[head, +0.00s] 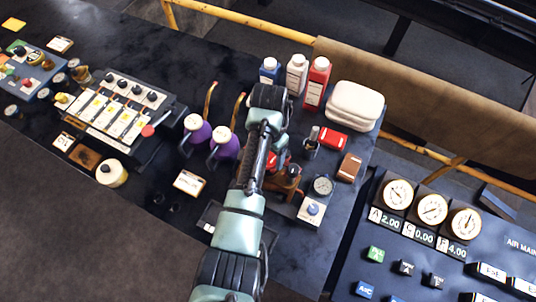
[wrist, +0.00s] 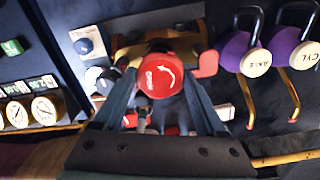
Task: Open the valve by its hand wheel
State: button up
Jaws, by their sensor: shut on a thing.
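The valve's red hand wheel (wrist: 160,75) shows in the wrist view, with a curved white arrow and small lettering on its face. It sits between the two fingers of my gripper (wrist: 160,85), which is shut on it. A brass-coloured valve body (wrist: 128,52) shows behind the wheel. In the head view my gripper (head: 275,155) reaches down over the valve (head: 287,188). There only a little red shows beside my arm, and most of the wheel is hidden. I cannot tell how far the wheel is turned.
Right of the valve are a gauge (head: 322,185), a blue-button box (head: 311,209) and a red box (head: 333,139). Bottles (head: 318,82) and folded white cloths (head: 354,105) stand behind. A gauge panel (head: 432,209) is at right.

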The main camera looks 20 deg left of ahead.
jog(key=shift+r+n+p, duration=0.15)
jog(key=shift+n+p, duration=0.45)
jog(key=shift+n, duration=0.6)
jog(key=n, duration=0.3)
jog(key=o, duration=1.5)
jog(key=shift+c, duration=0.8)
notch_tip(320, 180, up, 2)
jog(key=p, duration=0.3)
jog(key=shift+r, duration=1.85)
